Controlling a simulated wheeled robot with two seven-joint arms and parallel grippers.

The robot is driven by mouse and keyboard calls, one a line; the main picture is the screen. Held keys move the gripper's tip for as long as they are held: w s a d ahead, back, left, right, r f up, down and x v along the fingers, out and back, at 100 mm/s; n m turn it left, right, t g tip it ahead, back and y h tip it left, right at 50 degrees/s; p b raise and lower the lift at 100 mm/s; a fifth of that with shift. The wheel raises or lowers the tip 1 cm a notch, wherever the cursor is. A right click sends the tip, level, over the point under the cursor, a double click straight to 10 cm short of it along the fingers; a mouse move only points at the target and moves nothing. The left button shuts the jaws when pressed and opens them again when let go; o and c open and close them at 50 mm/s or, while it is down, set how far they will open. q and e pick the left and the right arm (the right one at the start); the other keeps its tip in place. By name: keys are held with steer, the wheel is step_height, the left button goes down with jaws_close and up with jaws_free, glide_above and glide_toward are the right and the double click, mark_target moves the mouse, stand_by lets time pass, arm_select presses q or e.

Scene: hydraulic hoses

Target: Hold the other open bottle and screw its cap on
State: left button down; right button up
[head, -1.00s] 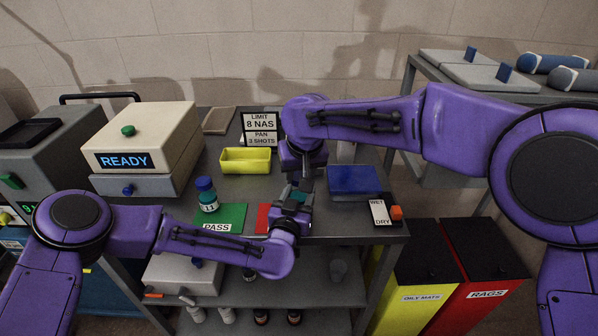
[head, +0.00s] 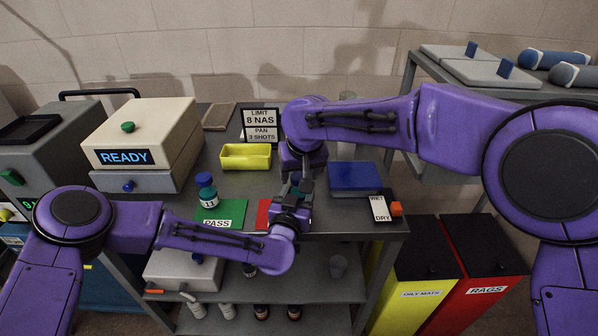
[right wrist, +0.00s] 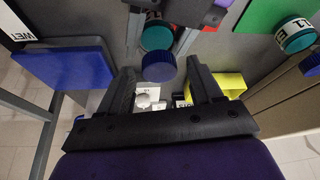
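A teal bottle (right wrist: 157,37) with a white label shows in the right wrist view. It is between the fingers of my left gripper (head: 292,205), which is shut on it above the bench. A blue cap (right wrist: 158,67) sits at the bottle's mouth; how tight it is cannot be told. My right gripper (right wrist: 161,75) has its fingers spread to either side of the cap, with visible gaps. In the head view the right gripper (head: 303,180) points down over the left one, and the bottle is mostly hidden. Another teal bottle (head: 208,198) with a blue cap stands on the green PASS mat (head: 235,211).
A red mat (head: 262,215) lies beside the green one. A yellow tray (head: 246,165) and a limit sign (head: 261,125) stand behind. A blue pad (head: 354,176) and a WET/DRY block (head: 379,209) are at the right. The READY machine (head: 145,140) is at the left.

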steer(key=shift+r, duration=2.3)
steer(key=shift+c, duration=0.4)
